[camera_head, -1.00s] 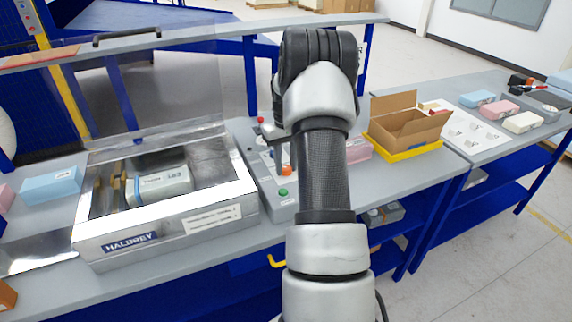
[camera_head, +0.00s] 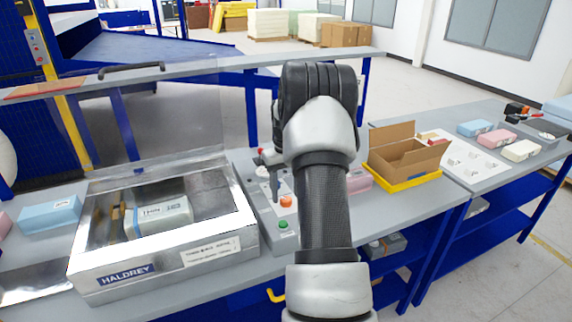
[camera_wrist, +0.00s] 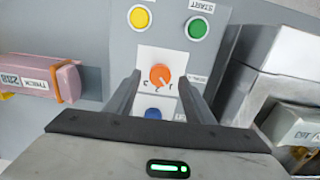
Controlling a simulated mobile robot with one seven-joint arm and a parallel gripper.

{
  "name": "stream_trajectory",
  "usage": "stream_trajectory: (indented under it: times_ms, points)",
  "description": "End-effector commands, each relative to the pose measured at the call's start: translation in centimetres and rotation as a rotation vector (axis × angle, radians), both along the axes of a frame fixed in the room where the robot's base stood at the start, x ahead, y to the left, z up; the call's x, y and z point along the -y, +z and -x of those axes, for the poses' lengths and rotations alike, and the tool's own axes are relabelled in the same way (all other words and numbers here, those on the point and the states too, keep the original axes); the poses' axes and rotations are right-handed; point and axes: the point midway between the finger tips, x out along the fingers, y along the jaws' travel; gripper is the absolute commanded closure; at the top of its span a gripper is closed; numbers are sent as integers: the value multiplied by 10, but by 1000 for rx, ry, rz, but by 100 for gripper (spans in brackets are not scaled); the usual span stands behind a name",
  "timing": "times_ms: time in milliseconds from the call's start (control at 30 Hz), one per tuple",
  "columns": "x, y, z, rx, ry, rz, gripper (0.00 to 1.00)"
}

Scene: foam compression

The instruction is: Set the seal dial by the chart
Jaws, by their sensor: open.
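The orange dial (camera_wrist: 161,77) sits on a white plate with small marks around it in the wrist view; its exact setting is too small to read surely. It also shows in the head view (camera_head: 286,201) on the grey control panel (camera_head: 262,210). My gripper (camera_wrist: 159,82) is open, with one finger on each side of the dial; whether they touch it I cannot tell. In the head view my arm hides most of the gripper. I cannot make out a chart for certain; a label (camera_head: 211,251) on the machine front is unreadable.
A green START button (camera_wrist: 198,29), a yellow button (camera_wrist: 139,17) and a blue button (camera_wrist: 152,114) surround the dial. A pink foam block (camera_wrist: 40,80) lies to the left. The HALDREY machine (camera_head: 165,270) with its clear lid stands beside the panel. A cardboard box (camera_head: 405,157) sits in a yellow tray.

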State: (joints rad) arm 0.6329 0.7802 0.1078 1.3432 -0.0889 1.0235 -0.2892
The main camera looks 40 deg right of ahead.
Motion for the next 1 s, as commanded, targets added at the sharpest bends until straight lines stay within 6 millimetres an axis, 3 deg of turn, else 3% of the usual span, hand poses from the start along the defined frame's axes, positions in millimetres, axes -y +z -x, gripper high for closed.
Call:
stream_trajectory:
  times_ms: [500, 700, 1000]
  points:
    - [0, 123, -1, 5, 1, 3, 52]
    - [0, 148, -1, 4, 1, 2, 52]
    - [0, 154, 0, 2, 1, 1, 52]
